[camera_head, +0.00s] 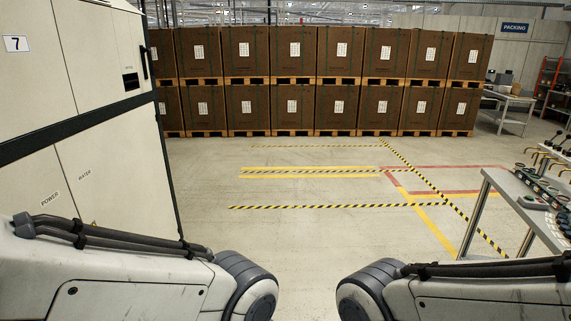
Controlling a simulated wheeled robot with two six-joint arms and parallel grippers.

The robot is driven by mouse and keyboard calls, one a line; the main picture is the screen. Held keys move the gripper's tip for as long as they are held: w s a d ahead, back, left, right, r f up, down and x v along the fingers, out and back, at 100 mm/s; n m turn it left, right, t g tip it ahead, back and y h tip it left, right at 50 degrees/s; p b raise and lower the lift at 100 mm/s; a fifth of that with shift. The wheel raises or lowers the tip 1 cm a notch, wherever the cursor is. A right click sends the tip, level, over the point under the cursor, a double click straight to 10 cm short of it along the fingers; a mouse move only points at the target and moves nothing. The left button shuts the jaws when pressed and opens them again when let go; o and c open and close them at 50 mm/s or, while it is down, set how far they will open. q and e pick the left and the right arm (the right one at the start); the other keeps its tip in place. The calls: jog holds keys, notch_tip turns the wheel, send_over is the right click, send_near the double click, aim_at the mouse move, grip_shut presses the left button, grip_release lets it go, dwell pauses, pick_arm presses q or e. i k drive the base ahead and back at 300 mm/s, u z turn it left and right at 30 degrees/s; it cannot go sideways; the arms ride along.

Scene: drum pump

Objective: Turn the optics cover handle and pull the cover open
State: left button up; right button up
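A large white cabinet (85,75) marked "7" fills the left side of the head view. A dark vertical bar that looks like a handle (144,63) stands at its right edge, beside a small black panel (130,82). I cannot tell whether this is the optics cover handle, and no label names an optics cover. The cabinet's lower panels carry the words "POWER" and "WATER". Both my arms show only as upper links low in the picture. My left and right grippers are out of view.
Stacked brown crates (293,105) on pallets line the back. A metal table (530,212) with tools and parts stands at the right. Another bench (508,100) stands at the back right under a "PACKING" sign. The floor between, with yellow, black and red markings, is clear.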

aim_at(106, 64)
jog(key=z, duration=0.1)
jog(key=i, duration=1.95)
jog(key=u, duration=0.45)
jog(key=i, duration=1.85)
jog(key=u, duration=0.9)
jog(key=i, duration=0.7)
jog(key=u, duration=0.25)
